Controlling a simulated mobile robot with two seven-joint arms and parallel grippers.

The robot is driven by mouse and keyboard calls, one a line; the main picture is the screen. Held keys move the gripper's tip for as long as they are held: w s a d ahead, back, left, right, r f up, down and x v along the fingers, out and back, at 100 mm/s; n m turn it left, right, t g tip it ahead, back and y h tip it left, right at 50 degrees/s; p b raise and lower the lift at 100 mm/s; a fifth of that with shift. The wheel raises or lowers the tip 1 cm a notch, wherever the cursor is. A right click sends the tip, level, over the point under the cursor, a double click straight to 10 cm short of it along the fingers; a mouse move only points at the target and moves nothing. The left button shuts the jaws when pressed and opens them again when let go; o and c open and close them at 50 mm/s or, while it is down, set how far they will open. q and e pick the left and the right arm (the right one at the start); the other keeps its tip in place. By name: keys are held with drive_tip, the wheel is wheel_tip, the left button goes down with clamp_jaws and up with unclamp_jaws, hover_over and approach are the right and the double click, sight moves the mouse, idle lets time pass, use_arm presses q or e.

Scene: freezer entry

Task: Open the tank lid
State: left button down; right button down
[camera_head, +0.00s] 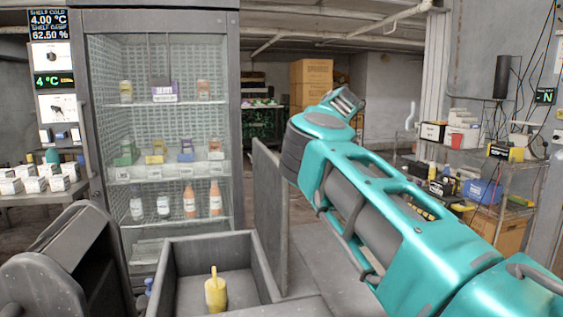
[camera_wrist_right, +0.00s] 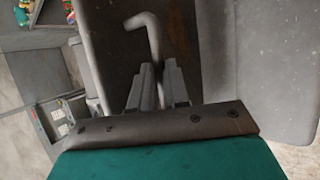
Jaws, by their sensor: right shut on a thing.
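The tank (camera_head: 165,275) is an open grey box at the bottom centre of the head view. Its lid (camera_head: 270,215) stands upright as a grey panel along the tank's right side. In the right wrist view, a bent grey handle (camera_wrist_right: 152,35) shows on a dark grey surface that looks like the lid (camera_wrist_right: 185,45). My right gripper (camera_wrist_right: 157,78) is shut on this handle, with a finger on each side of it. In the head view my teal right arm reaches toward the lid, and its gripper is hidden. My left gripper is not in view.
A yellow object with an upright stem (camera_head: 215,293) stands inside the tank. A glass-door fridge (camera_head: 160,130) with bottles stands behind it. A dark rounded grey object (camera_head: 65,265) is at the left. A wire shelf (camera_head: 490,175) with boxes is at the right.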

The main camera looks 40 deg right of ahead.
drive_tip(key=shift+s+d+f+g, duration=0.15)
drive_tip(key=shift+s+f, duration=0.05)
drive_tip(key=shift+f, duration=0.25)
drive_tip(key=shift+s+d+f+g, duration=0.1)
drive_tip(key=shift+s+f+g, duration=0.05)
drive_tip(key=shift+f, duration=0.25)
drive_tip(key=c, duration=1.5)
unclamp_jaws()
drive_tip(key=shift+w, duration=0.1)
drive_tip(key=shift+o, duration=0.7)
drive_tip(key=shift+w+f, duration=0.1)
drive_tip(key=shift+w, duration=0.05)
drive_tip(key=shift+o, duration=1.2)
drive_tip(key=shift+r, duration=0.2)
drive_tip(key=shift+d+r, duration=0.1)
drive_tip(key=shift+d, duration=0.05)
drive_tip(key=v, duration=1.2)
drive_tip(key=shift+s+r, duration=0.2)
drive_tip(key=shift+s, duration=0.15)
